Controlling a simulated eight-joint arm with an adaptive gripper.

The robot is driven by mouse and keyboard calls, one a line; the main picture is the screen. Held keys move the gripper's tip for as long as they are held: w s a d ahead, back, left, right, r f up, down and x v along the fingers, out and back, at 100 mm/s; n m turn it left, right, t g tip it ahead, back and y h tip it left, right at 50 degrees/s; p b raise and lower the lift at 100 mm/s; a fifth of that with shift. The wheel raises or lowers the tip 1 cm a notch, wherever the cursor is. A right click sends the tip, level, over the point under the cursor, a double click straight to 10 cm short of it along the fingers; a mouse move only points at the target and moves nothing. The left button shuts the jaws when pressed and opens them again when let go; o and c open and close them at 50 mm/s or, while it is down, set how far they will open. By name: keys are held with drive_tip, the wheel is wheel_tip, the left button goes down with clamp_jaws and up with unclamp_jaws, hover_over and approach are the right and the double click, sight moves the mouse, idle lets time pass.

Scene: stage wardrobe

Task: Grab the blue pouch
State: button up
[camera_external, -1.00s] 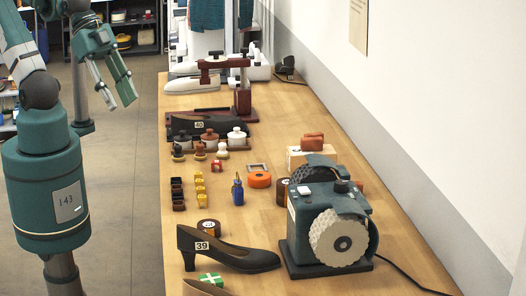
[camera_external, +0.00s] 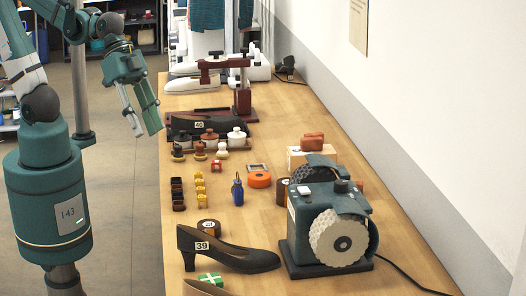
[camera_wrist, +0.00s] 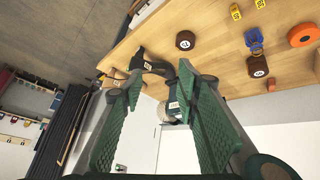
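My gripper (camera_external: 141,112) is beside the left edge of the bench, in the air. In the wrist view my gripper (camera_wrist: 160,78) has its two green fingers apart, with nothing held between them.
The wooden bench (camera_external: 300,112) holds a black shoe (camera_external: 228,252), a green grinding machine (camera_external: 330,220), an orange roll (camera_external: 259,180) and several small spools and jars. A wall runs along its right side. Shelves (camera_external: 128,35) stand at the back left. The floor left of the bench is open.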

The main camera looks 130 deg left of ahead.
drive_tip(key=w+a+f+h+b, duration=0.1)
drive_tip(key=w+a+f+b, duration=0.25)
drive_tip(key=a+f, duration=0.2)
drive_tip(key=t+b, duration=0.7)
drive_tip(key=b, duration=0.2)
approach(241, 182)
drive_tip(key=shift+w+a+r, duration=0.15)
drive_tip(key=shift+w+r, duration=0.2)
drive_tip(key=shift+w, duration=0.15)
drive_tip(key=shift+w+a+r, duration=0.15)
drive_tip(key=shift+w+r, duration=0.2)
drive_tip(key=shift+w, duration=0.2)
drive_tip(key=shift+b+x, duration=0.3)
drive_tip(key=shift+x, duration=0.95)
drive_tip(key=shift+d+f, duration=0.15)
drive_tip(key=shift+d+b+x, duration=0.1)
drive_tip(key=shift+b+x, duration=0.35)
drive_tip(key=shift+x, duration=0.85)
drive_tip(key=shift+d+b+x, duration=0.15)
drive_tip(key=shift+b+x, duration=0.25)
drive_tip(key=shift+x, duration=0.85)
